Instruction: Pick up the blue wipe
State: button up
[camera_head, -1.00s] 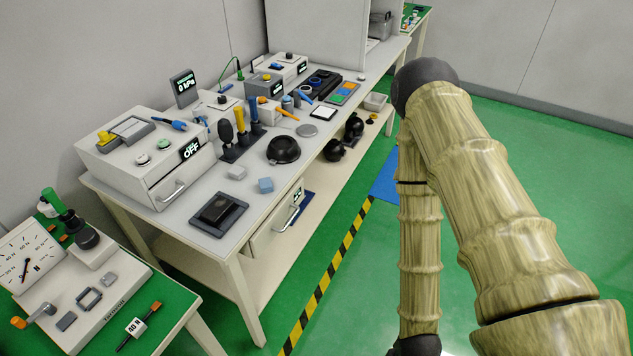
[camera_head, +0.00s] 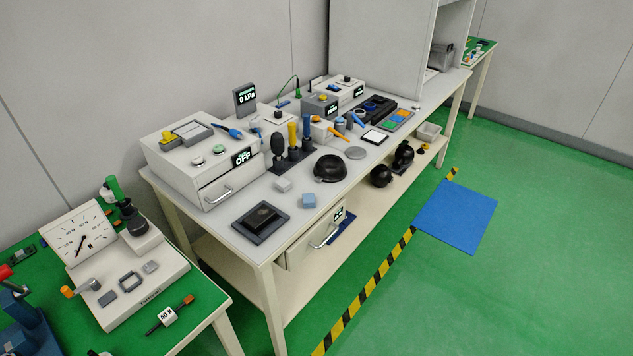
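A small light-blue block (camera_head: 309,201), which looks like the blue wipe, lies on the white bench top near its front edge. A similar white block (camera_head: 283,185) lies just behind and to the left of it. A black bowl-like part (camera_head: 330,168) stands behind it to the right, and a dark square pad (camera_head: 261,217) lies to its left. Nothing touches the blue wipe. My gripper and arm are out of this view.
A white box with a drawer (camera_head: 203,163) stands on the bench's left end. A green-topped table (camera_head: 205,304) with a dial instrument is at the lower left. A blue mat (camera_head: 456,216) lies on the green floor. Open floor is at the right.

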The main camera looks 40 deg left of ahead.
aim_at(309, 200)
jog(key=k, duration=1.05)
jog(key=u, duration=1.25)
jog(key=i, duration=0.95)
jog(key=z, duration=0.05)
